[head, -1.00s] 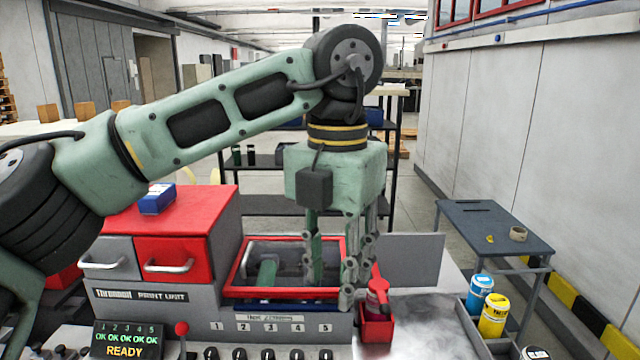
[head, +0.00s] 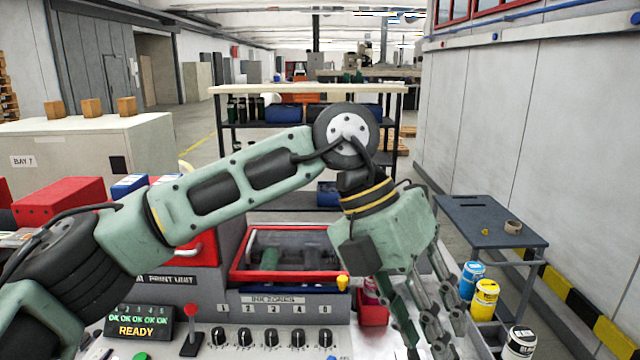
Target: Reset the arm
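My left arm comes in from the left and reaches across the print unit (head: 205,248). My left gripper (head: 427,345) hangs tilted down and to the right, over the bench right of the print unit. Its fingers are apart and I see nothing between them. Its tips lie near the bottom edge of the view. My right gripper is not in view.
A red holder (head: 372,312) stands left of the gripper. Blue (head: 471,280), yellow (head: 484,300) and black-and-white (head: 520,343) pots stand at right. The small display (head: 138,322) reads READY.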

